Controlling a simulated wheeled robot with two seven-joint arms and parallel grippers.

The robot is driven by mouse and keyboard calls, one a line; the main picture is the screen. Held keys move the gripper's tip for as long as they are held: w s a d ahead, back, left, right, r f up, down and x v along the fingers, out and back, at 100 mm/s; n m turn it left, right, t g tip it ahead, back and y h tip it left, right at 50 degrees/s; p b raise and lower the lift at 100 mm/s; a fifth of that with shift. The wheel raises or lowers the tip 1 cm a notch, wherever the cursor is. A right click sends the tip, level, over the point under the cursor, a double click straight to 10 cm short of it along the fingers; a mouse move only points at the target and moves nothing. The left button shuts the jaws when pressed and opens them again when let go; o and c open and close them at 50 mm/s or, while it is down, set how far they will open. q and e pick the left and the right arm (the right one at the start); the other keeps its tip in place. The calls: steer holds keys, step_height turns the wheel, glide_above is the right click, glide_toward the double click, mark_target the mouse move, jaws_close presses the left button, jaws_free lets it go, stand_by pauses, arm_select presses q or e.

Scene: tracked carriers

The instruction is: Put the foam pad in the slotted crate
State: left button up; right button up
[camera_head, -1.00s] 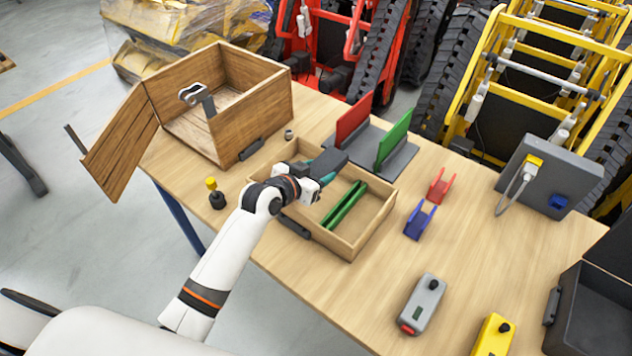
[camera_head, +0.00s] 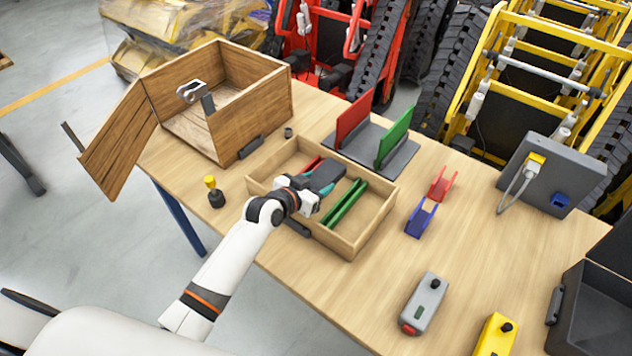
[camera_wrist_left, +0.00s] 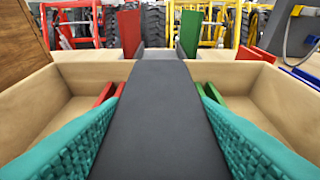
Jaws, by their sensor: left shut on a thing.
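The slotted crate (camera_head: 363,238) is an open light-wood box on the table, with a pair of red rails (camera_head: 311,164) on one side and green rails (camera_head: 345,205) on the other. My left gripper (camera_head: 314,184) is shut on the foam pad (camera_head: 328,174), a dark grey block. The pad is over the crate's interior, between the red and green rails in the left wrist view (camera_wrist_left: 155,110). Teal finger pads (camera_wrist_left: 72,150) flank it. Whether the pad touches the crate floor is hidden. My right gripper is not in view.
A wooden box (camera_head: 262,105) with its door open stands behind left. A grey stand with red and green plates (camera_head: 395,135) is just behind the crate. Small red (camera_head: 441,186) and blue (camera_head: 420,220) holders are to the right. The table front right holds grey (camera_head: 424,303) and yellow (camera_head: 494,335) devices.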

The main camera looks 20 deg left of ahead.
arm_select(q)
steer(key=o, duration=1)
steer(key=shift+r, duration=0.3)
steer(key=shift+r+p, duration=0.55)
steer(key=shift+p, duration=0.1)
steer(key=v, duration=1.2)
steer(key=shift+f+b, duration=0.2)
steer(key=shift+b, duration=0.15)
